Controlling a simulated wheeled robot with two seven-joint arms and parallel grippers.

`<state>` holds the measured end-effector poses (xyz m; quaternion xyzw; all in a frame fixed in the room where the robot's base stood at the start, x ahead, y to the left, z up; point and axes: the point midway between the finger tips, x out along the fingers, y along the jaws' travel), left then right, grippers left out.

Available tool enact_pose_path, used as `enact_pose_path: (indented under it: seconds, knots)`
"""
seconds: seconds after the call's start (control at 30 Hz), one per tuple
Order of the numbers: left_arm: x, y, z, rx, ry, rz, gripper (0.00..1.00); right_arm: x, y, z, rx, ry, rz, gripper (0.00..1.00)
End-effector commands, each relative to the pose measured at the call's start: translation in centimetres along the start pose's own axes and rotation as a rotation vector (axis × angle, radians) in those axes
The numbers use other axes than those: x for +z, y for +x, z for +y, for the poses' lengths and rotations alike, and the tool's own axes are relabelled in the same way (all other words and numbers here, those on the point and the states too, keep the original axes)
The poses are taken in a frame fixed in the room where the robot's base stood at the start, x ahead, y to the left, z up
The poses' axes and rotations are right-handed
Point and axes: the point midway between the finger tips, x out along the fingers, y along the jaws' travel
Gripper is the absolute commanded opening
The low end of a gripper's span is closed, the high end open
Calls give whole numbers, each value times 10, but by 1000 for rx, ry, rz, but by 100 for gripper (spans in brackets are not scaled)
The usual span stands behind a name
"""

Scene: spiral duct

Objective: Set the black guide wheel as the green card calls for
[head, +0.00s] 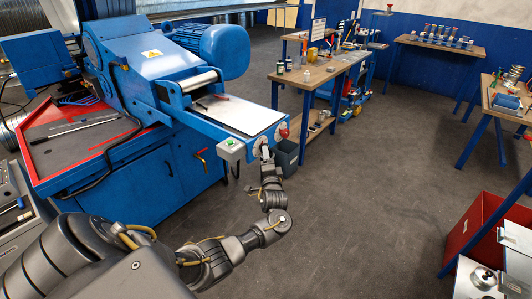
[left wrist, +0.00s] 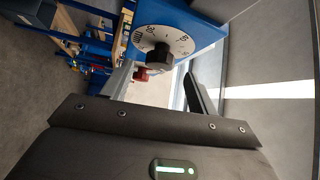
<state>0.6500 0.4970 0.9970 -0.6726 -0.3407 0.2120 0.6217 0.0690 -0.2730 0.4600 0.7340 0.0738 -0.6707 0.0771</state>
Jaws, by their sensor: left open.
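The black guide wheel (left wrist: 158,56) sits at the centre of a white dial (left wrist: 176,40) with printed numbers, on the blue machine's end. In the head view the white dial (head: 263,143) is small, just beyond my left gripper (head: 267,156). In the left wrist view my left gripper (left wrist: 160,84) is open, its two fingers apart, with the wheel ahead of the gap between them. No contact with the wheel shows. I cannot make out a green card in either view. My right gripper is not in view.
A red knob (head: 283,131) is close to the dial, and a box with a green button (head: 231,147) is left of it. A dark bin (head: 287,158) stands below. Wooden workbenches (head: 318,77) stand behind.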

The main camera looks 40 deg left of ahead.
Motion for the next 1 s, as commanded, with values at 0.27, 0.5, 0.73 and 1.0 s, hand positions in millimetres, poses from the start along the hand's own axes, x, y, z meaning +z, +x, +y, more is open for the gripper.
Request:
enact_pose_path:
  seconds: [0.27, 0.5, 0.73, 1.0]
  knots:
    - [0, 29, 0, 2, 0, -1, 59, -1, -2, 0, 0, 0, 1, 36]
    - [0, 32, 1, 2, -2, 0, 59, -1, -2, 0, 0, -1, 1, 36]
    - [0, 32, 1, 2, -1, 1, 41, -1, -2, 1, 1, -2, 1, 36]
    - [0, 32, 1, 1, -2, 1, 15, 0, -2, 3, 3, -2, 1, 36]
